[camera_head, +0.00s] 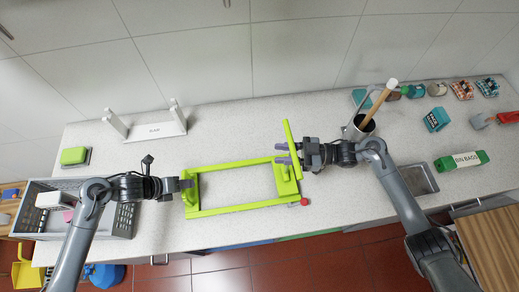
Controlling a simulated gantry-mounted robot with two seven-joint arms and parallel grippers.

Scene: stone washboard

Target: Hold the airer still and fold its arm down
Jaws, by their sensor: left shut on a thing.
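The airer is a lime-green rectangular frame (235,207) lying on the pale speckled counter. Its green arm (288,130) sticks up at the right end and tilts slightly. My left gripper (187,191) is shut on the left end bar of the airer. My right gripper (284,154) is at the arm, with its two fingers apart and reaching across the arm. I cannot tell whether the fingers touch it. A red knob (304,201) shows at the airer's lower right corner.
A grey crate (123,221) stands at the left, under my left arm. A white rack (155,132) stands behind. A holder with a wooden-handled tool (377,106), a metal tray (420,178) and a green bin-bag roll (461,161) are at the right.

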